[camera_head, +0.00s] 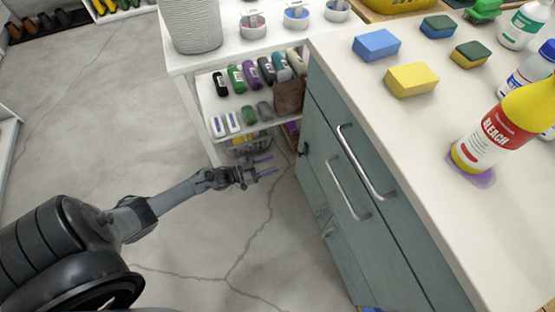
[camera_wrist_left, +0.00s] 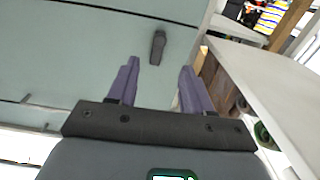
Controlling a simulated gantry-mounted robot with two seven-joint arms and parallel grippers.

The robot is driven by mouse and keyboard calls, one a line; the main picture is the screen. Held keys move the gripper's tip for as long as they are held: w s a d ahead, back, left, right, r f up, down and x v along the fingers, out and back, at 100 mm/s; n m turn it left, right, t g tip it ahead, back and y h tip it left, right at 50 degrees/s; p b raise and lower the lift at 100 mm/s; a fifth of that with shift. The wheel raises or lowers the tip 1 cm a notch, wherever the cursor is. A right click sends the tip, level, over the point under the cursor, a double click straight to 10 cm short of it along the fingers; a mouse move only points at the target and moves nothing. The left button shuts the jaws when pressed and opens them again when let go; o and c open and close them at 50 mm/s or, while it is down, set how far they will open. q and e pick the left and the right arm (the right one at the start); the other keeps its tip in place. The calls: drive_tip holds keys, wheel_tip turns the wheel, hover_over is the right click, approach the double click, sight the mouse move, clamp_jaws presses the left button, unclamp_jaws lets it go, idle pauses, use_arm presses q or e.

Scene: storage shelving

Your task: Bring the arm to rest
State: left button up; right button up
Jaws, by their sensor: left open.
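My left gripper (camera_head: 264,166) is at the end of my left arm, which comes in from the left over the bare floor. Its two purple fingers point right, toward the teal cabinet (camera_head: 331,172). The gripper is open with nothing between its fingers; in the left wrist view its fingers (camera_wrist_left: 158,85) stand apart. A small dark handle or knob (camera_wrist_left: 157,47) on a pale teal surface shows beyond them in that view. My right gripper is not in view.
The cabinet's white top (camera_head: 345,84) holds a blue sponge (camera_head: 377,45), a yellow sponge (camera_head: 411,80) and a bleach bottle (camera_head: 493,134). The cracked grey floor (camera_head: 75,130) is open at left.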

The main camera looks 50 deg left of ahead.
use_arm(q)
drive_tip(key=shift+s+a, duration=0.15)
drive_tip(key=shift+s, duration=0.2)
